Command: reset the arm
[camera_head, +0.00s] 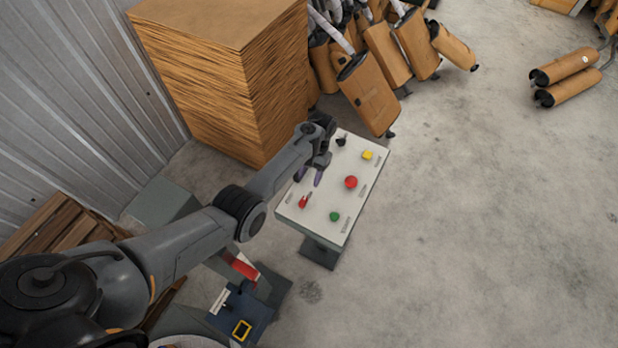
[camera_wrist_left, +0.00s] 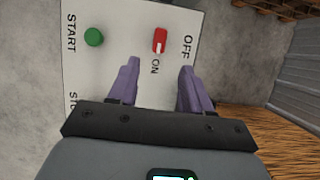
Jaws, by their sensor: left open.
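My left arm reaches in from the left in the head view. Its gripper (camera_head: 310,176) is over the far left part of a white control panel (camera_head: 318,222) on a stand. In the left wrist view the two purple fingers of the gripper (camera_wrist_left: 158,85) are apart, with nothing between them. A red switch (camera_head: 304,202) sits near the panel's left edge; in the wrist view the switch (camera_wrist_left: 160,40) lies beyond the fingertips, between ON and OFF labels. A green button (camera_head: 334,216) by a START label also shows in the wrist view (camera_wrist_left: 94,37). My right gripper does not show.
The panel also carries a red button (camera_head: 351,182), a yellow button (camera_head: 367,155) and a black knob (camera_head: 341,141). A tall brown stack (camera_head: 225,75) stands behind it, beside several mufflers (camera_head: 368,95). A corrugated wall (camera_head: 85,100) is at left.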

